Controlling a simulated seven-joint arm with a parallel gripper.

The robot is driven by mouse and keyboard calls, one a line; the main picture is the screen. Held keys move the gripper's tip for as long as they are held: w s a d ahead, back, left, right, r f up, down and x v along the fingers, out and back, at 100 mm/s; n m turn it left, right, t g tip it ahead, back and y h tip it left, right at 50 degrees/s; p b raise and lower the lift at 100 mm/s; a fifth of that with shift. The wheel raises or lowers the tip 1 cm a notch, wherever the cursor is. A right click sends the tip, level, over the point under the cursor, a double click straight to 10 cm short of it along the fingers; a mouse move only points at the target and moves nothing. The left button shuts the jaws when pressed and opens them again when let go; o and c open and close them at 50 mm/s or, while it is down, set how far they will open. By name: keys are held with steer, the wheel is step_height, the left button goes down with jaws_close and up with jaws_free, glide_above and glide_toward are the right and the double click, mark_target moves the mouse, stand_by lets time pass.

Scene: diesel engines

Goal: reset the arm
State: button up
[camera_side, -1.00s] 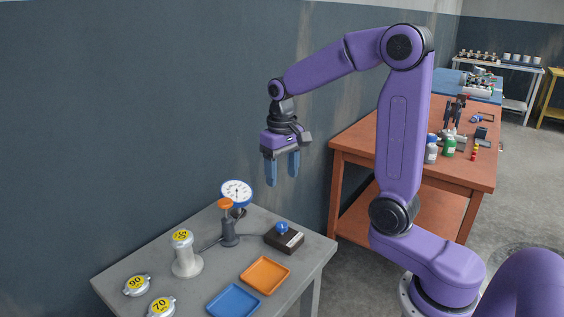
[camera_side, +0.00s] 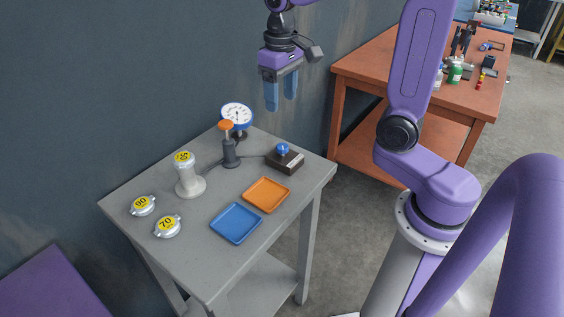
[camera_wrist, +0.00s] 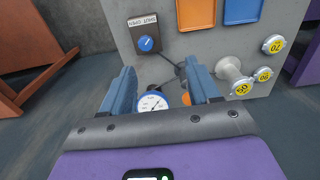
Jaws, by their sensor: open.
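My gripper (camera_side: 280,106) hangs fingers-down in the air above the far side of the grey table (camera_side: 228,284), well clear of everything on it. Its two blue fingers are apart with nothing between them. In the wrist view my gripper (camera_wrist: 161,67) also shows open and empty. A round dial gauge (camera_wrist: 151,104) shows beyond and between the fingers there. The upper arm links run out of the top of the side view.
On the grey table are the gauge (camera_side: 236,115), an orange-topped pump (camera_side: 229,152), a black valve box (camera_side: 285,160), a capped white post (camera_side: 188,185), loose caps (camera_side: 143,205) (camera_side: 167,226), an orange tray (camera_side: 285,197) and a blue tray (camera_side: 255,225). A brown bench (camera_side: 350,72) stands behind.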

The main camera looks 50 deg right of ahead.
steer(key=s+a+f+n, duration=0.2)
steer(key=s+n, duration=0.4)
steer(key=s, duration=0.5)
steer(key=s+a+f+n, duration=0.3)
steer(key=s+n, duration=0.3)
steer(key=s, duration=0.5)
steer(key=shift+a, duration=0.3)
